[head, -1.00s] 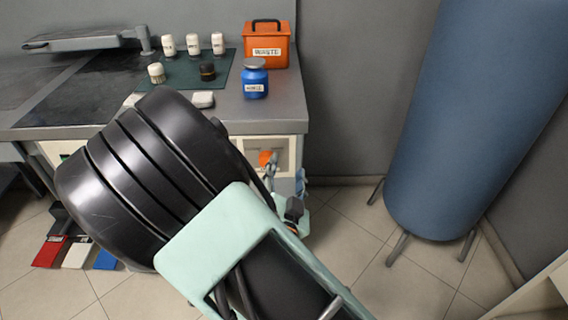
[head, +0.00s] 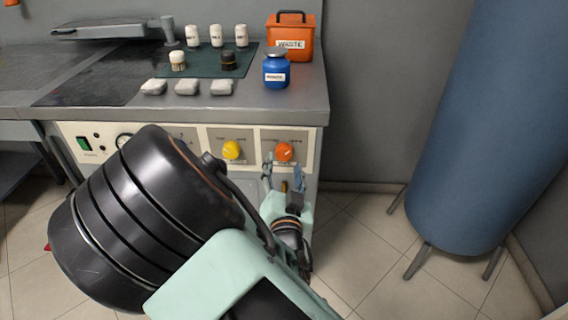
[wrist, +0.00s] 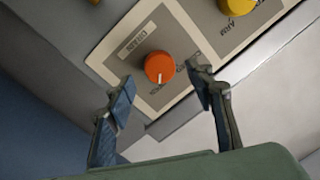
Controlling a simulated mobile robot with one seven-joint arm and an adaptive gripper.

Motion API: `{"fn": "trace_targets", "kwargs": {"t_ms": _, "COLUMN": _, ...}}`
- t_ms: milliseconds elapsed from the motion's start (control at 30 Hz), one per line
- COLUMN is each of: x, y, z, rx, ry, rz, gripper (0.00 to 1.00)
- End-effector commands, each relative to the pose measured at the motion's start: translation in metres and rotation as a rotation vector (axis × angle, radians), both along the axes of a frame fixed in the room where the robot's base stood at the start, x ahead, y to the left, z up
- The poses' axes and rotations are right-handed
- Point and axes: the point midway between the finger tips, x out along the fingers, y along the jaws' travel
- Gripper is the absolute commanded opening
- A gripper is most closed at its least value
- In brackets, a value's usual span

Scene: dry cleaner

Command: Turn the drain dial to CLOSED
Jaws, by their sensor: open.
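The drain dial is an orange round knob (head: 284,152) at the right end of the white control panel on the front of the bench. In the wrist view the dial (wrist: 160,67) sits on a pale plate under a label that appears to read DRAIN. A light mark shows on its face, but which setting it points to is too small to read. My gripper (head: 284,177) is open just below the dial in the head view. In the wrist view its two fingers (wrist: 160,84) stand apart, one each side of the dial, and seem not to touch it.
A yellow dial (head: 232,150) sits just left of the orange one. A green switch (head: 84,144) is farther left. A blue jar (head: 276,70), an orange waste box (head: 290,38) and white bottles stand on the bench top. A blue cylinder (head: 480,130) stands right; floor between is clear.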

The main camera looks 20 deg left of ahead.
Motion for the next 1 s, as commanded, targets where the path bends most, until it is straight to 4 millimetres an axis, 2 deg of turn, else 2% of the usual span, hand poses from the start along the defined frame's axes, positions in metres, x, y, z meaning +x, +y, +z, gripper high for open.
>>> {"fn": "trace_targets", "kwargs": {"t_ms": 100, "x": 0.017, "y": 0.005, "z": -0.001, "rx": -0.001, "ry": -0.001, "rz": -0.001, "gripper": 0.49}}
{"fn": "trace_targets", "kwargs": {"t_ms": 200, "x": 0.026, "y": 0.008, "z": 0.000, "rx": -0.001, "ry": -0.001, "rz": 0.000, "gripper": 0.49}}
{"fn": "trace_targets", "kwargs": {"t_ms": 600, "x": 0.032, "y": 0.010, "z": 0.000, "rx": -0.001, "ry": 0.000, "rz": -0.001, "gripper": 0.48}}
{"fn": "trace_targets", "kwargs": {"t_ms": 900, "x": 0.031, "y": 0.010, "z": 0.000, "rx": -0.001, "ry": 0.000, "rz": -0.001, "gripper": 0.15}}
{"fn": "trace_targets", "kwargs": {"t_ms": 1000, "x": 0.031, "y": 0.010, "z": 0.000, "rx": -0.001, "ry": 0.000, "rz": -0.001, "gripper": 0.07}}
